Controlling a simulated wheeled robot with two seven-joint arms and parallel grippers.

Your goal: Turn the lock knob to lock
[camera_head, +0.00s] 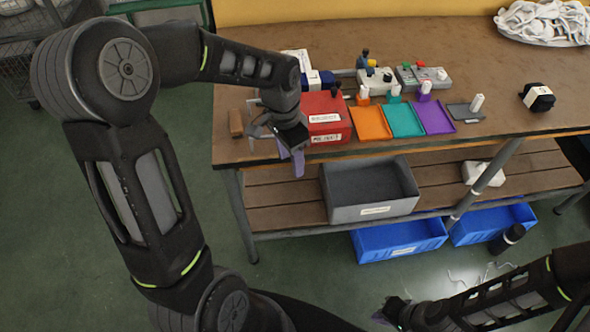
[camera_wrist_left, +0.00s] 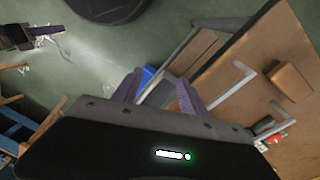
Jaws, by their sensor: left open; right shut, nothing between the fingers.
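A red box (camera_head: 325,105) with white labels stands at the table's front edge, and a small black knob (camera_head: 336,91) sticks up at its back. I cannot tell for sure whether this is the lock knob. My left gripper (camera_head: 291,162) hangs just left of the red box, over the front edge, pointing down. In the left wrist view its two purple fingers (camera_wrist_left: 158,80) are apart with nothing between them. My right gripper (camera_head: 388,314) is low in front of the table, far from the box; it also shows small in the left wrist view (camera_wrist_left: 48,31).
Orange (camera_head: 371,123), teal (camera_head: 404,120) and purple (camera_head: 434,117) trays lie right of the box. Grey blocks with colored knobs (camera_head: 424,77) stand behind. A brown block (camera_head: 236,123) lies left. A grey bin (camera_head: 368,190) sits on the lower shelf.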

